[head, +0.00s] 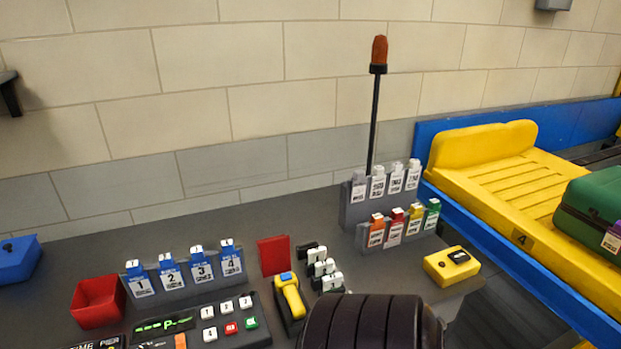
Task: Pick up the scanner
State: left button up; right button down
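A yellow hand-held device with a blue top, which looks like the scanner (290,297), lies on a dark base on the grey counter in the head view. It sits just right of a keypad console and in front of a small red panel. Neither of my grippers shows in the view. A black ribbed cylinder, which looks like part of my own arm, covers the counter just right of the scanner at the bottom edge.
The keypad console (222,321), a red bin (98,301) and blue numbered tags (201,264) stand left of the scanner. White stamp-like pieces (321,266), a tag rack (358,210) and a yellow box (440,271) stand right. A yellow tray (490,189) holds a green suitcase (596,207).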

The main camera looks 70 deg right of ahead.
aim_at(296, 305)
jog(key=z, duration=2.05)
jog(key=l+z, duration=0.1)
